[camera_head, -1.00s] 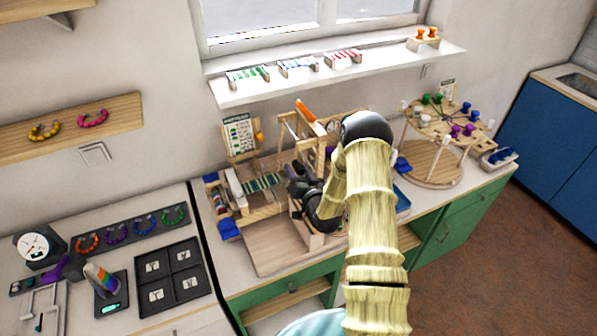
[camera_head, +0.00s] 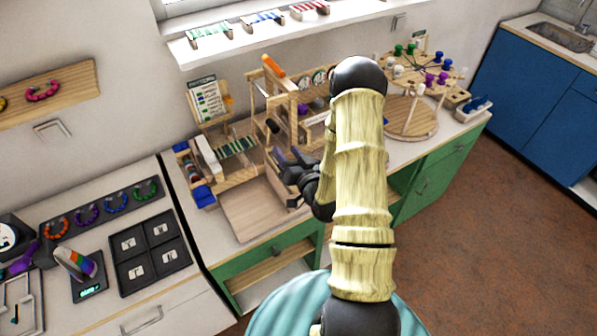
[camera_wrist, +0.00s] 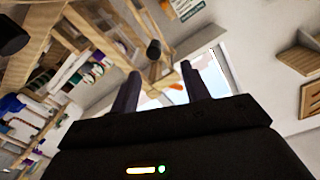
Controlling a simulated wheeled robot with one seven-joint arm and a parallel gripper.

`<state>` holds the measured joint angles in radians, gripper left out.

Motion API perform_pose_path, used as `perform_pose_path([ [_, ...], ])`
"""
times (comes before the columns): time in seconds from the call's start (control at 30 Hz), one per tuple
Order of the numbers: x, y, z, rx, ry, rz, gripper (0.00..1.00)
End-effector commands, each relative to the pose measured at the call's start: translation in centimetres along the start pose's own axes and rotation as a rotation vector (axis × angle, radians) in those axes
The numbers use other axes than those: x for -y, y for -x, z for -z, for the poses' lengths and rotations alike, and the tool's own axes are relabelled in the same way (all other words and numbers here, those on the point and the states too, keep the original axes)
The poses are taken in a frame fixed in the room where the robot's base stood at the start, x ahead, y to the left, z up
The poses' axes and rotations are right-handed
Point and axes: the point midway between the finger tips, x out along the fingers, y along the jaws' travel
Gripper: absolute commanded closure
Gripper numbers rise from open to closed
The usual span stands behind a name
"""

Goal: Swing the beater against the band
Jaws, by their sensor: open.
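The band (camera_head: 237,147), striped green, white and dark, lies across a wooden loom at the back of the bench. Right of it stand upright wooden frame parts (camera_head: 291,112); I take the beater to be among them, but cannot tell its outline. A dark round-ended peg (camera_head: 272,126) sticks out there. It also shows in the wrist view (camera_wrist: 153,48), ahead of the fingers and apart from them. My gripper (camera_head: 290,156) is open and empty, right of the band and in front of the peg. The open fingertips (camera_wrist: 161,70) show in the wrist view.
A shallow wooden tray (camera_head: 252,208) lies in front of the loom. A pattern card (camera_head: 207,100) stands behind it. An orange piece (camera_head: 272,66) tops the frame. A round peg stand (camera_head: 410,117) is at right; a black sorting tray (camera_head: 147,252) is at left.

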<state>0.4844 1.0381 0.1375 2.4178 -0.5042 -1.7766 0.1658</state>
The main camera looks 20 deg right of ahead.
Motion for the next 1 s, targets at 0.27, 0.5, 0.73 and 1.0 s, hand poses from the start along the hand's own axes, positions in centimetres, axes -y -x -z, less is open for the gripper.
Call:
perform_pose_path([
  [0.27,0.1,3.8,0.1,0.003,-0.002,-0.001,0.54],
  [0.5,0.1,5.7,0.2,0.003,-0.001,0.000,0.54],
  [0.73,0.1,6.2,0.0,0.000,0.000,0.000,0.54],
  [1.0,0.1,6.2,0.0,0.000,0.000,0.001,0.54],
])
